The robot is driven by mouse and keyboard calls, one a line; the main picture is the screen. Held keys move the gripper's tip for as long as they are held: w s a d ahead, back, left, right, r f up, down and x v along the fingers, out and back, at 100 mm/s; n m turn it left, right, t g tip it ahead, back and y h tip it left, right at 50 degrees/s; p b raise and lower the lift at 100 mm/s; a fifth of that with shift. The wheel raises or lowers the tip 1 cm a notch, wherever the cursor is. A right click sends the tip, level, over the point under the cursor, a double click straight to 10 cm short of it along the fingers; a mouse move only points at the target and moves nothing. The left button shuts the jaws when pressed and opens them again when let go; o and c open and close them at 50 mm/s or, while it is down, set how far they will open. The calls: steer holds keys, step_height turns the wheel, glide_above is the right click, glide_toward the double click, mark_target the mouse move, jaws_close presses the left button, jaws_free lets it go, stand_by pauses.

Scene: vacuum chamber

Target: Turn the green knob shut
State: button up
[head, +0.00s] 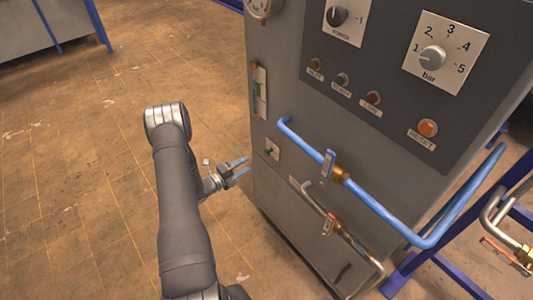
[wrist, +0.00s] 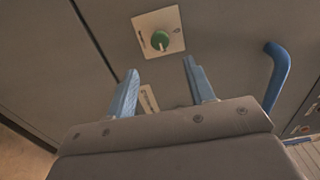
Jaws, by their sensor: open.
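The green knob (wrist: 160,40) is round and sits on a small pale square plate (wrist: 176,21) on the cabinet's grey side, near the top middle of the wrist view. In the head view the plate (head: 272,149) shows small on the cabinet's left part, with the knob's colour hard to tell. My gripper (wrist: 157,80) has two blue fingers, spread apart and empty. In the wrist view the knob lies beyond the fingertips, between their lines, not touched. In the head view my gripper (head: 246,167) is just left of the cabinet, pointing toward the plate.
A blue pipe (head: 375,205) with a valve sticks out right of the plate and also shows in the wrist view (wrist: 277,75). A thinner metal pipe (head: 313,201) with a red-handled valve runs below. The floor (head: 90,170) left of the cabinet is clear.

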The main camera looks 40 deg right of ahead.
mark_target(265, 153)
steer(key=d, duration=1.1)
steer(key=shift+d, duration=0.4)
steer(key=shift+c, duration=0.2)
steer(key=c, duration=0.9)
